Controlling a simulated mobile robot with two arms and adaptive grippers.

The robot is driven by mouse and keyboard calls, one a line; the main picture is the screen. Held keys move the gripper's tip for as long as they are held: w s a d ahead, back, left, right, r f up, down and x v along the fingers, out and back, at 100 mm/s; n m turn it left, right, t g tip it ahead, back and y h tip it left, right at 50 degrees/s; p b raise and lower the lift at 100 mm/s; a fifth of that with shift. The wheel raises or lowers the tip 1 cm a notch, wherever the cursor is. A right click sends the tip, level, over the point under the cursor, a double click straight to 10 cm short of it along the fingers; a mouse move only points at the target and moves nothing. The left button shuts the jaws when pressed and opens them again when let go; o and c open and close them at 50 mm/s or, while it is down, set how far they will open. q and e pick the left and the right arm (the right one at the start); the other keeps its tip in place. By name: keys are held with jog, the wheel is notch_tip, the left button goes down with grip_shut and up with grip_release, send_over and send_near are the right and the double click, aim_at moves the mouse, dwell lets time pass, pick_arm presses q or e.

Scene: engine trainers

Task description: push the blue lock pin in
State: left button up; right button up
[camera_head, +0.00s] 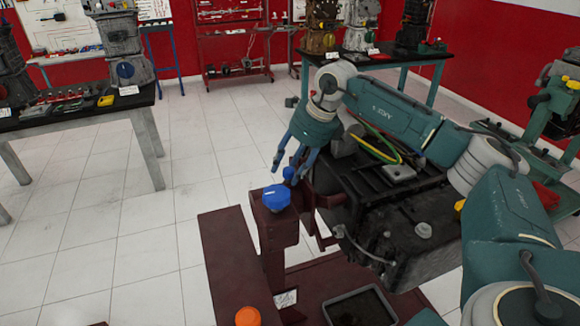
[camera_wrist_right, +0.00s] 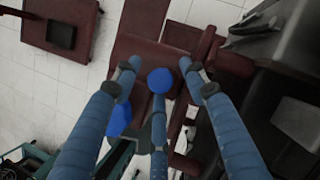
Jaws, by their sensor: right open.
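A small blue round knob, which looks like the lock pin (camera_head: 288,173), sits at the dark red post of the engine stand. It also shows in the right wrist view as a blue ball (camera_wrist_right: 160,80). A larger blue cap (camera_head: 276,197) sits on top of the post and partly shows in the right wrist view (camera_wrist_right: 118,118). My right gripper (camera_head: 289,164) is open, its blue fingers spread around the small knob. In the right wrist view the fingertips (camera_wrist_right: 161,72) stand around the ball with gaps at the sides; I cannot tell whether any touches it. My left gripper is out of view.
The dark engine block (camera_head: 400,225) is mounted beside the post, under my right arm. A table with engine parts (camera_head: 70,118) stands at left; tiled floor between is clear.

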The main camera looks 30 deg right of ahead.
jog(key=v, duration=1.2)
jog(key=shift+w, duration=0.15)
